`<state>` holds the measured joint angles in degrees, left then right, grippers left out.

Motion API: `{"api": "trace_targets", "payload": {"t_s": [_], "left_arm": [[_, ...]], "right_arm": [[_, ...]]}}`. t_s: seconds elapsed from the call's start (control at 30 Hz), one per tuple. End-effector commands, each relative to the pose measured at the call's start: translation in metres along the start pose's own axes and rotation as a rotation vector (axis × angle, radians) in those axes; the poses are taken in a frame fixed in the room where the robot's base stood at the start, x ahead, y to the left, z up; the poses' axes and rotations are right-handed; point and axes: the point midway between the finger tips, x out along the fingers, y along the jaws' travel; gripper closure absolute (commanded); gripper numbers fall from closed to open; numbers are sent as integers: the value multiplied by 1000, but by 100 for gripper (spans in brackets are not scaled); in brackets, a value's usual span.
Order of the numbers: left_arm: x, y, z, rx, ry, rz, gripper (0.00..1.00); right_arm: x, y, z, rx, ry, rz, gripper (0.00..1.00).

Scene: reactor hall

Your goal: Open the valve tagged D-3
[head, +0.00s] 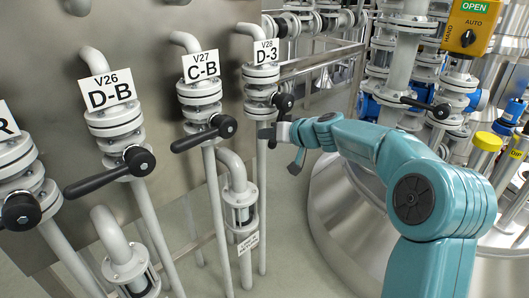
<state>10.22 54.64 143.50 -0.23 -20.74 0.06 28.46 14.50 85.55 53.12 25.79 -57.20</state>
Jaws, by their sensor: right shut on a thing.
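The tag D-3 (267,51), marked V28, is on the rightmost pipe of the row in the head view. Its flanged white valve body (261,88) sits just below the tag. The valve's black hub (285,102) shows on the right side of the body. My right gripper (279,134) reaches in from the right and is shut on the valve's dark lever just below the hub. The jaws and wrist hide most of the lever, so its exact angle is hard to tell. My left gripper is not in view.
Valve C-B (201,67) and valve D-B (109,91) stand to the left, with black levers sticking out. A steel tank (345,215) stands behind my right arm.

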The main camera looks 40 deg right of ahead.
Motion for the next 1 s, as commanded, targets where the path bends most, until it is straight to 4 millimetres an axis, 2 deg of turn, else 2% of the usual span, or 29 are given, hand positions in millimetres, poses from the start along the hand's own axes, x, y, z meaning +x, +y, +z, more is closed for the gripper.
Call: {"api": "trace_targets", "payload": {"t_s": [0.03, 0.1, 0.4, 0.7, 1.0], "left_arm": [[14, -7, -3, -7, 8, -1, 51], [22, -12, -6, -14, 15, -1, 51], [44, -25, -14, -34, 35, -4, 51], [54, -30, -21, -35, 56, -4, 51], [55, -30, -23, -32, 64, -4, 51]], "right_arm": [[4, 10, 7, -41, 10, 23, 100], [5, 15, 6, -95, 21, 46, 100], [4, 31, -3, -275, 60, 121, 100], [3, 38, -10, -363, 77, 156, 100], [2, 39, -12, -378, 81, 162, 100]]}}
